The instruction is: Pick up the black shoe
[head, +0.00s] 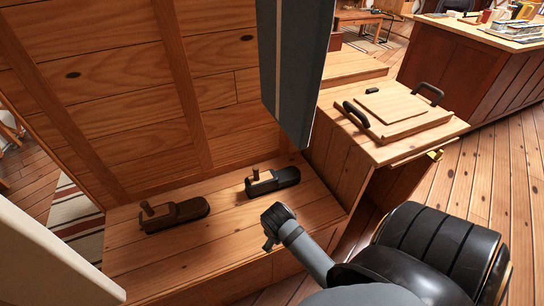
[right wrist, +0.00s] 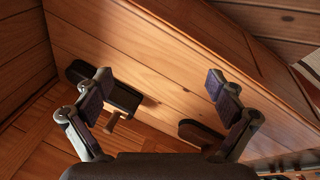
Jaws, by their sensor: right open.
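The black shoe (head: 287,177) lies on the wooden bench, with a tan wooden piece and a knob at its left end. In the right wrist view the black shoe (right wrist: 124,97) is partly hidden behind the left finger. My right gripper (head: 270,230) is in front of the black shoe in the head view, apart from it. In the right wrist view my right gripper (right wrist: 160,78) has its fingers spread wide with nothing between them. My left gripper is not in view.
A similar dark brown shoe (head: 185,214) lies to the left on the same bench (head: 228,235). A wooden wall rises behind both. A wooden cabinet (head: 340,150) with a handled tray (head: 395,112) on top stands to the right. A striped rug (head: 72,208) lies at the left.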

